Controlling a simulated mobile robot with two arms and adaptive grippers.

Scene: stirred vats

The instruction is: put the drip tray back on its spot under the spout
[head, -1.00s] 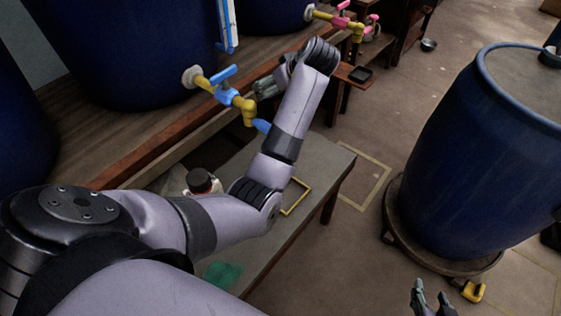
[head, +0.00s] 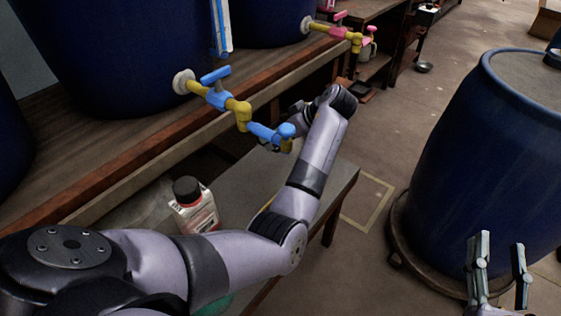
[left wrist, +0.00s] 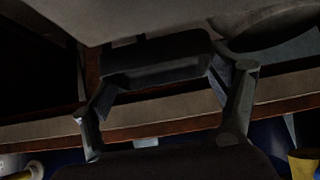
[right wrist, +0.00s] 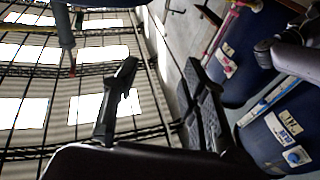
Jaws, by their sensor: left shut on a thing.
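My left gripper (head: 297,110) is mostly hidden behind its own wrist in the head view, just beyond the end of the blue and yellow spout (head: 243,112). In the left wrist view its fingers (left wrist: 157,68) are shut on a dark, shallow, box-like thing, which looks like the drip tray (left wrist: 155,60). The bench (head: 335,185) stands below the spout; my arm covers much of its top, and no marked spot shows on it now. My right gripper (head: 498,262) is open and empty at the lower right, as the right wrist view also shows (right wrist: 160,95).
A jar with a dark lid (head: 195,208) stands near my left arm. A pink-handled tap (head: 340,33) is further back. A blue drum (head: 500,150) stands at the right on a round dolly. A yellow floor outline (head: 368,208) lies on clear floor beyond the bench.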

